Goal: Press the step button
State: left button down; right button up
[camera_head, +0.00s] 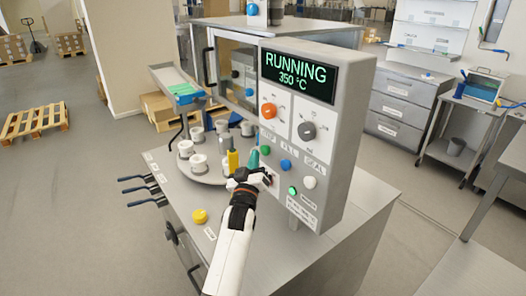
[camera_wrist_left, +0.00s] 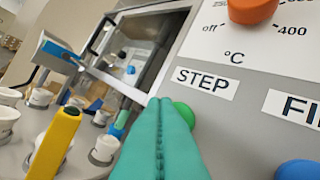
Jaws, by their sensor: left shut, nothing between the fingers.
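The step button is the green button (camera_wrist_left: 185,112) below the STEP label (camera_wrist_left: 203,82) in the left wrist view. In the head view the green button (camera_head: 265,150) is at the upper left of the panel's button row. My left gripper (camera_head: 254,158) has teal fingers, shut and empty, pointing up at the panel just left of and below this button. In the left wrist view the shut fingertips (camera_wrist_left: 162,102) overlap the button's left side and hide part of it. I cannot tell if they touch it. My right gripper is not in view.
The control panel (camera_head: 350,130) reads RUNNING 350 °C. A blue button (camera_head: 286,165) and a white button (camera_head: 309,183) sit right of the green one. A yellow post (camera_head: 233,160) and white cups (camera_head: 199,163) on a round table stand to the left.

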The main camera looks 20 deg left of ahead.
pick_arm(q)
jog(key=s+p, duration=0.1)
jog(key=s+a+p, duration=0.1)
jog(key=s, duration=0.1)
jog(key=s+a, duration=0.1)
jog(key=shift+s+a+p, duration=0.15)
jog(key=shift+a+p, duration=0.1)
jog(key=shift+p, duration=0.15)
dwell(0.4)
